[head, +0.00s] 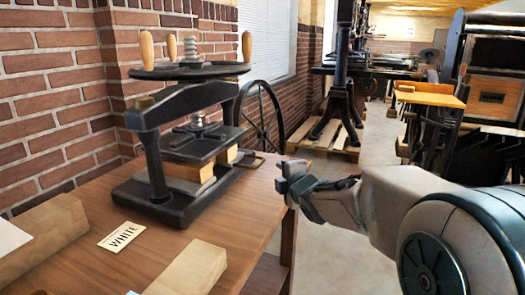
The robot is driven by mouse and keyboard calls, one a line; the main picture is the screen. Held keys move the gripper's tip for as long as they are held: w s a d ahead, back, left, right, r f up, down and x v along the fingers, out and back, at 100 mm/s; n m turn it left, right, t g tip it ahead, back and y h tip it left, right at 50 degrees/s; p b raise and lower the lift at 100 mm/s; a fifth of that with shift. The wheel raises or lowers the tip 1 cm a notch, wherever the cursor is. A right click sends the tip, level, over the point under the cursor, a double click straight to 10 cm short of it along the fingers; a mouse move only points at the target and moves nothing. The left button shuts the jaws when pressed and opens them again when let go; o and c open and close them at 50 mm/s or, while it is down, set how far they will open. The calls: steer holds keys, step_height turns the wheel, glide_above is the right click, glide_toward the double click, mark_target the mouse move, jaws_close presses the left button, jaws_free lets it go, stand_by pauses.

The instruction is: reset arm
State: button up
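My gripper (294,184) is at the end of my arm, which reaches in from the right side of the head view. It hangs in the air by the right edge of the wooden table (262,205), to the right of the hand press. Its fingers are small and dark here, and I cannot tell whether they are apart or together. I see no object clearly held in it. The black hand press (180,110) stands on the table with wooden handles on its top wheel and a wooden block (188,178) under its plate.
A brick wall (55,100) stands behind. A large black press (343,95) stands on a pallet (315,142) farther back. Open floor (330,255) shows right of the table.

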steer(key=s+d+r+m+g+h+p, duration=0.1)
steer(key=s+d+r+m+g+p, duration=0.1)
steer(key=s+r+m+g+p, duration=0.2)
steer(key=s+d+r+m+g+h+p, duration=0.1)
steer(key=s+d+r+m+g+p, duration=0.2)
steer(key=s, duration=1.4)
steer(key=s+d+r+m+g+h+p, duration=0.2)
steer(key=s+r+m+g+p, duration=0.3)
steer(key=s+m+p, duration=0.6)
step_height(320, 180, up, 3)
steer(key=m+p, duration=0.3)
steer(key=p, duration=0.5)
steer(key=shift+d+m, duration=0.2)
steer(key=shift+m, duration=0.1)
steer(key=shift+f, duration=0.1)
